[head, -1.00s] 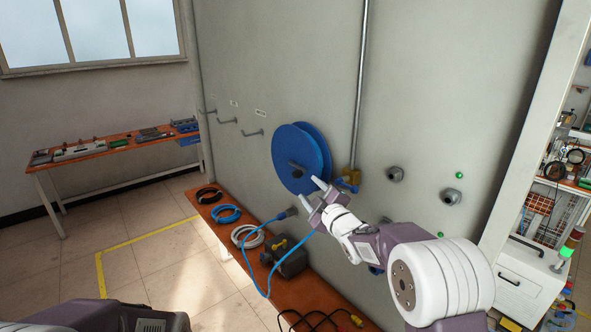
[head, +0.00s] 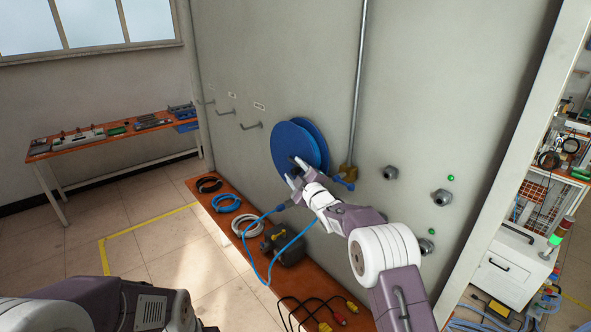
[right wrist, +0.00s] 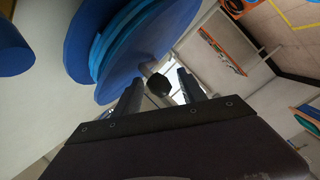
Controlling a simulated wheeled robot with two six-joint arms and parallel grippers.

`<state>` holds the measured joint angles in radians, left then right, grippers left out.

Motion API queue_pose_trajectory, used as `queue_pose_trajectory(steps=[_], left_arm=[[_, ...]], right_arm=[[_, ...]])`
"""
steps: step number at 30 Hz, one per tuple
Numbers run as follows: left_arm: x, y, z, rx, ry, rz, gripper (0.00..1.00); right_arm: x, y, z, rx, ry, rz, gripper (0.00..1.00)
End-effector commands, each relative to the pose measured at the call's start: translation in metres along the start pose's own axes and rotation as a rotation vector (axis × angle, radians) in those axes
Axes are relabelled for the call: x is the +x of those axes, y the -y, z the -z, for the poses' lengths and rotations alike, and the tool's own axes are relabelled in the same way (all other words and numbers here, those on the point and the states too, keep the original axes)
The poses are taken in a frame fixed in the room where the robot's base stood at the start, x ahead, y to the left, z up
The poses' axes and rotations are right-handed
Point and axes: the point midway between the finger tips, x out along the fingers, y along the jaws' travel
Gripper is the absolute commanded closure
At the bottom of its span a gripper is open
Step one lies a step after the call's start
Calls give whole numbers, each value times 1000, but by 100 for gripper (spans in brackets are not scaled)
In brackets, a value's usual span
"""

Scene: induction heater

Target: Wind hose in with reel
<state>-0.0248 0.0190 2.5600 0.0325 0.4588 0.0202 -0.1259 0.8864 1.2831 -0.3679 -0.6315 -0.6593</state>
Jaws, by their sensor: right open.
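A blue hose reel (head: 300,146) is mounted on the grey wall. The right wrist view shows the reel (right wrist: 128,50) close up, with light blue hose (right wrist: 112,42) wound between its discs and a black crank knob (right wrist: 158,84) standing out from its face. My right gripper (head: 293,173) is in front of the reel's lower face. In the right wrist view its open fingers (right wrist: 160,92) lie either side of the knob; contact cannot be told. Loose blue hose (head: 270,262) hangs in a loop below the reel. My left gripper is not in view; only my left arm shows at the lower left.
A low orange bench (head: 225,227) along the wall holds coiled hoses (head: 226,203), a dark machine (head: 288,246) and black cables. Empty hooks (head: 250,126) are on the wall to the left.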

Motion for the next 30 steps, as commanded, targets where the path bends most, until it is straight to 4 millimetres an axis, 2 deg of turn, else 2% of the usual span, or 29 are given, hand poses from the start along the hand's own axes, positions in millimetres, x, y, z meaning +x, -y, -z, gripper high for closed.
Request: queue_pose_trajectory(steps=[2, 6, 7, 30], left_arm=[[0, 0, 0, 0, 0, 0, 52], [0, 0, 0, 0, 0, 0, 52], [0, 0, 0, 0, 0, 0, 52], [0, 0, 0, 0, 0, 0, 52]], right_arm=[[0, 0, 0, 0, 0, 0, 55], [0, 0, 0, 0, 0, 0, 94], [0, 0, 0, 0, 0, 0, 100], [0, 0, 0, 0, 1, 1, 100]])
